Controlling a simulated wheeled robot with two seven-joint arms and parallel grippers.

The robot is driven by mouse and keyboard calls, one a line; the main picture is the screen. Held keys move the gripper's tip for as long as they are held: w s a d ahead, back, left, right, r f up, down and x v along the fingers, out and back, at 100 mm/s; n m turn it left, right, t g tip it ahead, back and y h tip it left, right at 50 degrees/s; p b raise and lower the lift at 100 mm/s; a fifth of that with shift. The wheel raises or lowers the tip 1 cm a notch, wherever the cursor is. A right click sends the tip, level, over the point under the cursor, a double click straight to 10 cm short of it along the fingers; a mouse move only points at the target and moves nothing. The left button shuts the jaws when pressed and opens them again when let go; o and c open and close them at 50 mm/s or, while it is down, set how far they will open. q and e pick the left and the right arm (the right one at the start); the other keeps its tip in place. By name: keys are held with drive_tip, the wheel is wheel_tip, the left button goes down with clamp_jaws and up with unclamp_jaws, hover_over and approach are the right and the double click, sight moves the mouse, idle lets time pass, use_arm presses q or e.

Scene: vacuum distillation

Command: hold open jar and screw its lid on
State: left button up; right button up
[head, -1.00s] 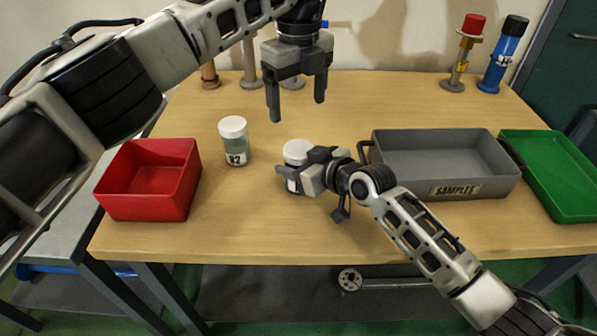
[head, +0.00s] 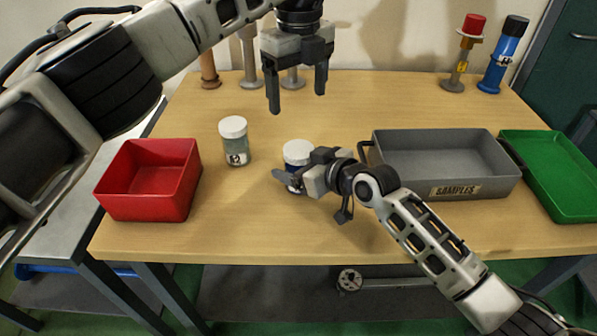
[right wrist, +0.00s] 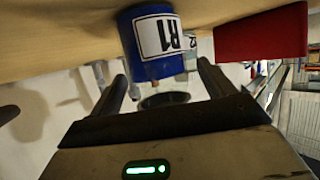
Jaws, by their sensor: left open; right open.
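A blue jar with a white top (head: 297,151) stands upright on the table near the middle. In the right wrist view the blue jar (right wrist: 150,62) appears inverted, with a white label reading R1. My right gripper (head: 287,181) is low at the jar's front side, and one finger hides part of its body. In the right wrist view my right gripper (right wrist: 161,70) is open, with the jar between its fingertips and gaps at both sides. My left gripper (head: 297,102) is open and empty, pointing down, well above the table behind the jar.
A greenish jar with a white lid (head: 236,148) stands to the left, beside a red bin (head: 122,196). A grey samples tray (head: 400,188) and a green tray (head: 570,210) lie at right. Several stands and cylinders line the back edge. The table's middle back is clear.

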drive_tip(key=v, duration=1.5)
drive_tip(key=shift+d, duration=0.1)
